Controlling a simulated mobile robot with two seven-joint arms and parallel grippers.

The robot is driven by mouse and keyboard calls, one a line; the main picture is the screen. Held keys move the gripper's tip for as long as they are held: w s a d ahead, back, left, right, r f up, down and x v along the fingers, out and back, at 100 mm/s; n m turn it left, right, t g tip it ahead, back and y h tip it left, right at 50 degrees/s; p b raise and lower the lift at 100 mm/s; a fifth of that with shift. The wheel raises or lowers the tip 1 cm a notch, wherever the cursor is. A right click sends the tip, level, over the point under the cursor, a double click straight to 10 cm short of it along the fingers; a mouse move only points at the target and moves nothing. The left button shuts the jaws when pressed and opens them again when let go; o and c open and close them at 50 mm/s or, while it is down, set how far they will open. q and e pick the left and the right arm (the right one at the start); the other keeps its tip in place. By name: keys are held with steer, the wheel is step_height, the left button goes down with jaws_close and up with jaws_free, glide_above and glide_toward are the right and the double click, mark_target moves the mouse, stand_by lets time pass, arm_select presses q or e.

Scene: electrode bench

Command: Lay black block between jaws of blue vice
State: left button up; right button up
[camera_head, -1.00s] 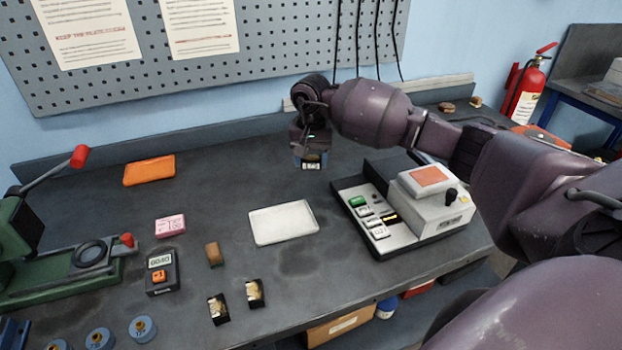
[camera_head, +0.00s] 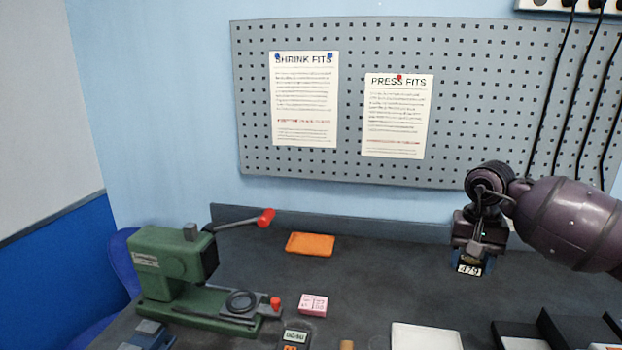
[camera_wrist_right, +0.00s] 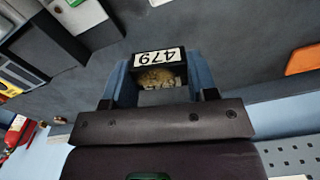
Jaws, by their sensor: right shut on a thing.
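My right gripper (camera_head: 468,258) is shut on a black block (camera_head: 469,269) with a white "479" label, held above the bench at the right. In the right wrist view the block (camera_wrist_right: 160,68) sits between the two blue fingers of the gripper (camera_wrist_right: 157,85), its label upside down and a tan, rough-looking patch on its face. A blue, grey-topped thing (camera_head: 149,334), which looks like the blue vice, is cut by the lower edge at the left; its jaws cannot be made out. My left gripper is not in view.
A green press (camera_head: 170,262) with a red-knobbed lever stands at the left. An orange pad (camera_head: 310,243), a pink block (camera_head: 313,305), a small meter (camera_head: 294,338) and a white tray (camera_head: 425,337) lie on the bench.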

steer(key=s+a+f+n, duration=0.5)
steer(key=s+a+f, duration=0.4)
steer(key=s+a, duration=0.2)
steer(key=shift+s+a+f, duration=0.35)
steer(key=shift+a, duration=0.5)
steer(key=shift+d, duration=0.1)
